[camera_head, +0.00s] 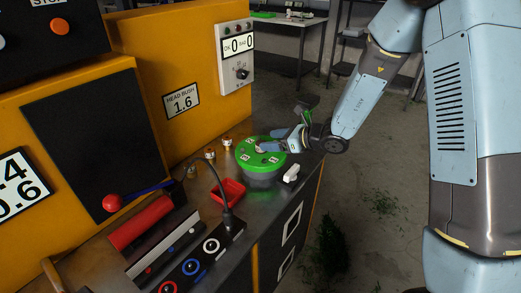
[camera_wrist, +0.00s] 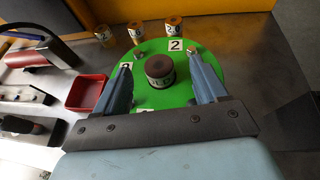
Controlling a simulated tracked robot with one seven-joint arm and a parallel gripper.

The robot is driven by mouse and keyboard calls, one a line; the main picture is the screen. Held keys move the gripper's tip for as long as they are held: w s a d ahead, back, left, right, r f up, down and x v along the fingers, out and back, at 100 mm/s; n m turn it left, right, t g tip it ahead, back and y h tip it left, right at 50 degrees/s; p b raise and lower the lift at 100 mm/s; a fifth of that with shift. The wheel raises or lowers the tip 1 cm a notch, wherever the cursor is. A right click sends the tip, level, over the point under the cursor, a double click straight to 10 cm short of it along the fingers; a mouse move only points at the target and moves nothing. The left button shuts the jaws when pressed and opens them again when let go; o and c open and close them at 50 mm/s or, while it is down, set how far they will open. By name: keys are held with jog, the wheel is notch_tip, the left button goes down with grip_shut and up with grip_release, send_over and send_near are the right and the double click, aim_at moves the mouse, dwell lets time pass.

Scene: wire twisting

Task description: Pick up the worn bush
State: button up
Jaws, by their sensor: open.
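A round green plate (camera_head: 246,157) sits on the grey bench, with numbered tags on its top; it also fills the middle of the wrist view (camera_wrist: 146,97). A short cylinder with a dark top and a pale label (camera_wrist: 160,70) stands on the plate between my fingers. Small metal pieces stand near the plate's far edge, one of them beside tag 2 (camera_wrist: 194,50).
Several brass pieces with labels (camera_wrist: 135,31) stand behind the plate. A red tray (camera_head: 228,193) lies left of it, near a black upright tool (camera_head: 226,211). A white block (camera_head: 291,174) is at the bench's right edge. Yellow machine housing (camera_head: 190,60) walls the back.

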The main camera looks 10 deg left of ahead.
jog(key=shift+a+f, duration=0.4)
jog(key=shift+a, duration=0.05)
jog(key=x, duration=0.4)
jog(key=shift+d+f, duration=0.1)
jog(key=shift+f, duration=0.15)
jog(key=shift+c, duration=0.4)
jog(key=c, duration=1.1)
jog(key=shift+r, duration=0.1)
